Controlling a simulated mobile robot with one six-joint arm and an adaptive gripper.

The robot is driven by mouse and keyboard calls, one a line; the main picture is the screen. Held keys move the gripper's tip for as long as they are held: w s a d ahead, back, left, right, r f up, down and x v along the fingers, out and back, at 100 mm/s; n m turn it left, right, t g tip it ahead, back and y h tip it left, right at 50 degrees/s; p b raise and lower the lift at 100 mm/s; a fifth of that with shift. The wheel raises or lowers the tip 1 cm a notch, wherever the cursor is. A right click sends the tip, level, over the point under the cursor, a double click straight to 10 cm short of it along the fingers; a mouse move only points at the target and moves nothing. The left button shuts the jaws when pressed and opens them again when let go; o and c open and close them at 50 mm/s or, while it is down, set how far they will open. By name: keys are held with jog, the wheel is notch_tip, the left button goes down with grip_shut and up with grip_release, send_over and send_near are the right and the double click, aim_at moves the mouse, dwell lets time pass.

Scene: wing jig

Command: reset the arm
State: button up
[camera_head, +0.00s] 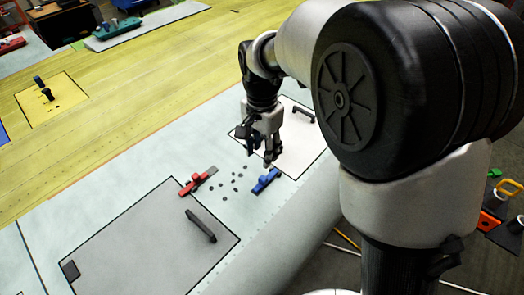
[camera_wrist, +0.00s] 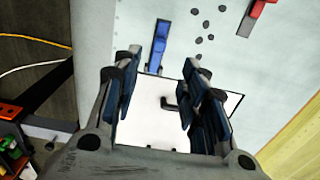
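My arm reaches over the wing surface from the right in the head view. My gripper (camera_head: 261,150) hangs above the wing near a white panel (camera_head: 296,158) with a dark handle. In the wrist view, the fingers of my gripper (camera_wrist: 160,78) are apart, with nothing between them. The white panel (camera_wrist: 150,127) and its handle (camera_wrist: 170,103) show beyond the fingers. A blue tool (camera_head: 265,181) lies just below the gripper in the head view; it also shows in the wrist view (camera_wrist: 158,45). Whether the gripper touches anything is hard to tell.
A red tool (camera_head: 194,183) lies on the wing beside several small dark holes (camera_head: 238,181). A large grey panel (camera_head: 140,245) with a black handle (camera_head: 201,226) lies at lower left. Orange and yellow items (camera_head: 509,190) stand on the floor at right. Open wing surface extends to the left.

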jog(key=s+d+r+n+t+b, duration=0.4)
jog(key=s+d+b, duration=0.3)
jog(key=s+d, duration=0.75)
jog(key=s+d+f+n+b, duration=0.2)
jog(key=s+f+n, duration=0.1)
jog(key=s, duration=0.5)
jog(key=shift+d+f+n+t, duration=0.25)
jog(key=shift+f+n+t, duration=0.05)
